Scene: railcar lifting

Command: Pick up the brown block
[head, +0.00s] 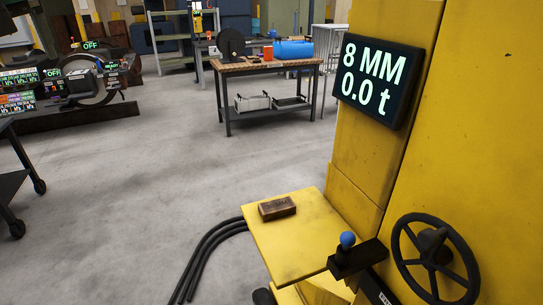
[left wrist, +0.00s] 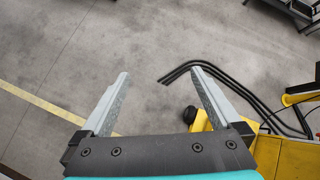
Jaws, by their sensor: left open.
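The brown block (head: 277,208) lies on the flat yellow shelf (head: 290,246) of the yellow machine in the head view, near the shelf's far edge. Neither gripper shows in the head view. In the left wrist view my left gripper (left wrist: 160,85) is open with its jaws wide apart and nothing between them. It points down over the grey floor, with yellow machine parts to its right. The block cannot be seen in the left wrist view.
A lever with a blue knob (head: 347,239) and a black handwheel (head: 436,259) stick out at the shelf's right. A display (head: 376,80) reads 8 MM, 0.0 t. Black hoses (head: 207,258) run on the floor left of the shelf. A workbench (head: 264,67) stands farther back.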

